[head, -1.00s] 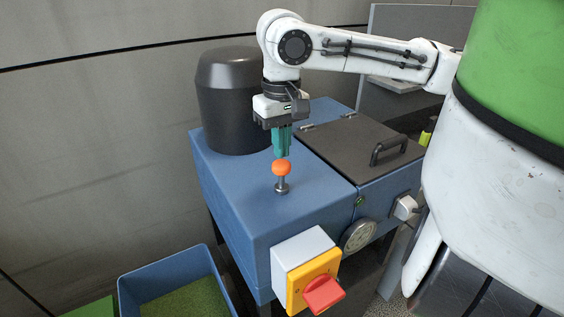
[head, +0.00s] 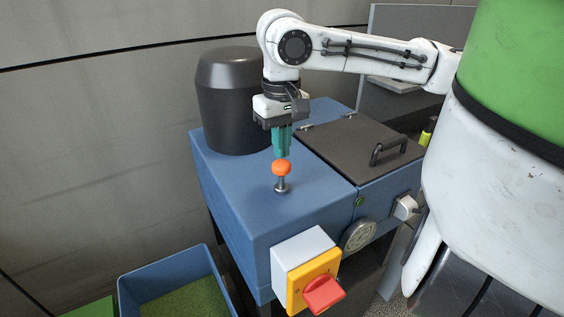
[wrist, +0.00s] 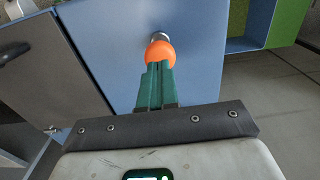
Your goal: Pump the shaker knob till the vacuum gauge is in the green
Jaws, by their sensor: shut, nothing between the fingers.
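The orange shaker knob (head: 281,168) stands upright on a short metal stem on top of the blue machine (head: 240,215). My gripper (head: 281,153) points straight down over the knob with its teal fingers closed together and nothing between them. The fingertips are at the top of the knob; I cannot tell whether they touch it. The wrist view shows the knob (wrist: 160,54) just past the closed fingers. The round vacuum gauge (head: 358,236) is on the machine's front face, seen at a slant. Its needle and coloured zones are too small to read.
A black motor housing (head: 232,100) stands behind the knob. A dark lid with a handle (head: 388,149) is to the right. A yellow switch box with a red knob (head: 322,292) juts from the front. A blue bin (head: 135,285) with green granules sits lower left.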

